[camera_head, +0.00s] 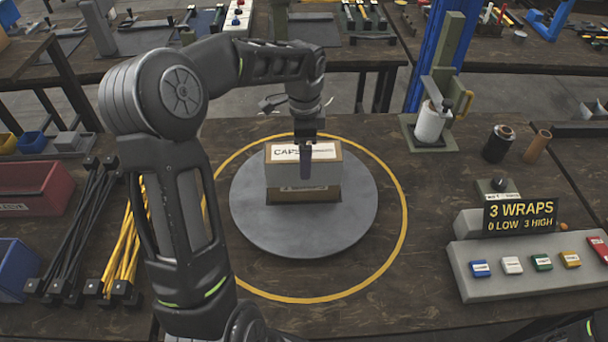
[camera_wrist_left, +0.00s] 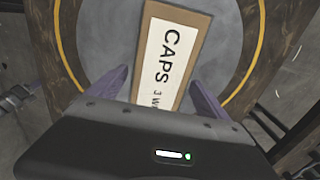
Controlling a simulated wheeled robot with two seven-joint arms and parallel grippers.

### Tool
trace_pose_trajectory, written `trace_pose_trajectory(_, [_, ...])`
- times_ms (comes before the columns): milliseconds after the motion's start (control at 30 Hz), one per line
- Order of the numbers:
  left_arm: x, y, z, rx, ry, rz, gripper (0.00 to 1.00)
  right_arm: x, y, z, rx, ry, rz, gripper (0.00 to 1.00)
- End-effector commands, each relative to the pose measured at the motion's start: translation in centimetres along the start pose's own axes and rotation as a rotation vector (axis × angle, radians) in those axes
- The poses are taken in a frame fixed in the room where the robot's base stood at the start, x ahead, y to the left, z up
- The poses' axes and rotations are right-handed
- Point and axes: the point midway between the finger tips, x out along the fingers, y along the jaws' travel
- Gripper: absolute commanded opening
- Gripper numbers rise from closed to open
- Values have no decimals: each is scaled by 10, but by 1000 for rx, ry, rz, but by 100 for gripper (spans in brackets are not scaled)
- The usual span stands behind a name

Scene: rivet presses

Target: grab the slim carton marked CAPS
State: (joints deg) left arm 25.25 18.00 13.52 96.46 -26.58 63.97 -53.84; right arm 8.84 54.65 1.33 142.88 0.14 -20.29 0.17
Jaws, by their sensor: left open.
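The brown carton with a white label reading CAPS (camera_head: 280,155) sits at the middle of a grey round turntable (camera_head: 255,215). I cannot tell in the head view whether a second box lies under it. In the left wrist view the carton (camera_wrist_left: 180,45) lies lengthwise, its label facing the camera. My left gripper (camera_head: 305,160) is above the carton, pointing down, with one purple finger in front of its near side. In the left wrist view the open purple fingers (camera_wrist_left: 157,82) stand either side of the carton, with gaps visible. My right gripper is out of view.
A yellow ring (camera_head: 404,225) surrounds the turntable. A white film roll on a stand (camera_head: 432,122) is at the back right. A button panel (camera_head: 525,270) with a "3 WRAPS" display (camera_head: 520,215) stands right. Black and yellow straps (camera_head: 122,245) lie left.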

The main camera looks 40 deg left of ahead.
Motion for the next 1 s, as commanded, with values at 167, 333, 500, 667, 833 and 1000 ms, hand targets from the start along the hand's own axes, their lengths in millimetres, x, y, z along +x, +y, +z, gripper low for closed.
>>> trace_pose_trajectory(167, [26, 2, 1, 1, -2, 5, 89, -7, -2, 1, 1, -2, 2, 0])
trace_pose_trajectory(333, [34, 2, 1, -1, 0, 1, 89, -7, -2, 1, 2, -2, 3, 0])
trace_pose_trajectory(500, [34, 2, 1, 0, 0, 1, 89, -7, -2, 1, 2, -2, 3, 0])
trace_pose_trajectory(667, [34, 2, 0, 0, 0, 1, 89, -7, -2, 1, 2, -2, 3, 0])
trace_pose_trajectory(833, [34, 2, 0, 0, 0, 1, 89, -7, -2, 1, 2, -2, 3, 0])
trace_pose_trajectory(1000, [34, 2, 0, 0, 0, 1, 78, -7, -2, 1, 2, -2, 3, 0])
